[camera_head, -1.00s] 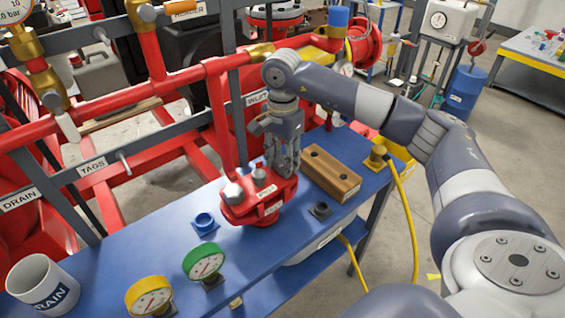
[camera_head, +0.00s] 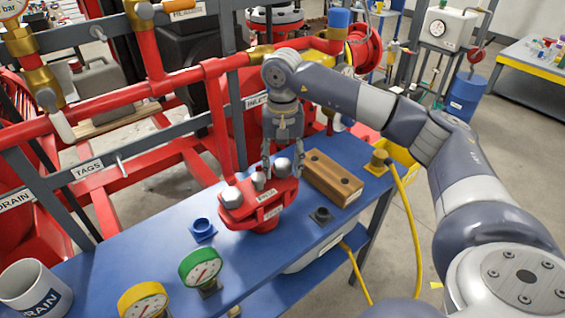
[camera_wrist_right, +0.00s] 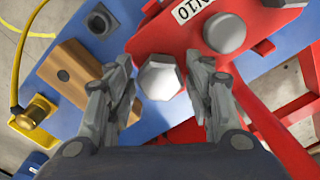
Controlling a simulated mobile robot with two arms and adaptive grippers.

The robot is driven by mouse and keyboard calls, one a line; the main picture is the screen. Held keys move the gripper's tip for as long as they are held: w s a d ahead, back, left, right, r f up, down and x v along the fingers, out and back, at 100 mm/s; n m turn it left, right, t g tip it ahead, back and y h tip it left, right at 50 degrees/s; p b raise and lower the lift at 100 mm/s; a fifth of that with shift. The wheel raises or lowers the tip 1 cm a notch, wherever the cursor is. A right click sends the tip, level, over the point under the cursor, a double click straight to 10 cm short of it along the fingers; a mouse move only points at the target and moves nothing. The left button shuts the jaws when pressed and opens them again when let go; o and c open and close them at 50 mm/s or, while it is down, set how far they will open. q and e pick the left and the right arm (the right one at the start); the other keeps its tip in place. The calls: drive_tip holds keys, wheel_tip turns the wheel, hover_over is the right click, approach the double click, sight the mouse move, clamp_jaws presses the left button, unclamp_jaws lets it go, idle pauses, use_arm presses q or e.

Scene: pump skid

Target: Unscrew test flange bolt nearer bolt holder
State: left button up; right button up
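The red test flange (camera_head: 262,208) stands on the blue bench (camera_head: 150,243) with grey hex bolts in its top. The bolt nearer the holder (camera_head: 282,168) sits at its right side, and its large hex head shows in the wrist view (camera_wrist_right: 160,77). The other bolt (camera_head: 231,197) is on the left side and also shows in the wrist view (camera_wrist_right: 224,33). The wooden bolt holder (camera_head: 332,178) has two dark holes and lies just right of the flange. My right gripper (camera_head: 283,172) points down, open, its fingers on either side of the nearer bolt, with visible gaps. My left gripper is not in view.
A brass fitting with a yellow hose (camera_head: 380,160) is right of the holder. Red pipes (camera_head: 215,110) rise behind the flange.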

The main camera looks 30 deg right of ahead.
wheel_tip(320, 180, up, 12)
idle(0.8)
idle(0.8)
